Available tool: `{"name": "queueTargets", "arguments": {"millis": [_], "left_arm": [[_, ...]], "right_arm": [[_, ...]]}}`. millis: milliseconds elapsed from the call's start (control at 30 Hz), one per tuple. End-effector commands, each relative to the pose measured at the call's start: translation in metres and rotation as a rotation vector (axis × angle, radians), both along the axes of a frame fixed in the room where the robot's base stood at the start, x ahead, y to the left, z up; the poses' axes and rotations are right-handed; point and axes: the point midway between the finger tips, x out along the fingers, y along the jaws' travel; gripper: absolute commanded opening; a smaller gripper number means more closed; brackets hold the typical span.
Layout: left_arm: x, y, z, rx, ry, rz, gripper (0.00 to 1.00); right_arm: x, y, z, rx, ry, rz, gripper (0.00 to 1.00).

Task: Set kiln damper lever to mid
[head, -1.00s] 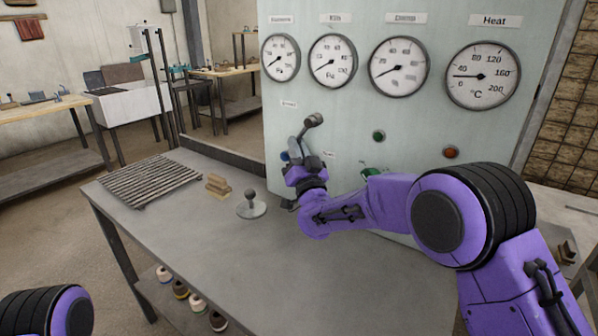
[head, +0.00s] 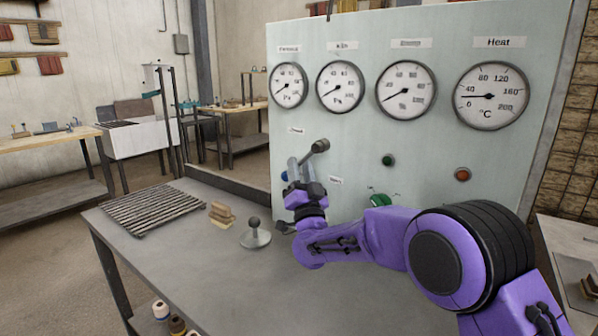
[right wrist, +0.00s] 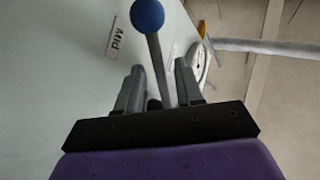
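The lever is a grey rod (right wrist: 163,72) ending in a blue ball (right wrist: 147,15) in the right wrist view. My right gripper (right wrist: 160,82) has its fingers on both sides of the rod, with a gap visible on the left, so it looks open around it. A "Mid" label (right wrist: 115,38) is on the panel left of the rod. In the head view my right gripper (head: 297,172) is at the panel's lower left, partly hiding the lever. A bit of blue (head: 285,176) shows to its left, and a dark grey knob (head: 320,146) shows above. My left gripper is out of view.
The pale panel (head: 340,130) carries several gauges, a green button (head: 388,160) and a red one (head: 462,174). The grey table (head: 215,265) holds a ribbed mat (head: 150,212), a brown block (head: 221,213) and a small knobbed stand (head: 255,235). The table's front is clear.

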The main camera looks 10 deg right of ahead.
Motion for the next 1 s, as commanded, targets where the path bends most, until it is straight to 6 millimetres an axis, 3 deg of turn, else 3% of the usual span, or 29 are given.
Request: {"name": "queueTargets", "arguments": {"millis": [300,700,1000], "left_arm": [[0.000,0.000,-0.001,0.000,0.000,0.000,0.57],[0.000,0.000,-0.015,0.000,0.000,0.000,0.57],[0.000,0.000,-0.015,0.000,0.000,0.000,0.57]], "right_arm": [[-0.002,0.002,-0.002,-0.001,0.001,0.003,0.38],[-0.057,0.004,-0.043,-0.002,0.001,0.002,0.38],[-0.061,0.004,-0.044,-0.001,0.000,0.001,0.38]]}}
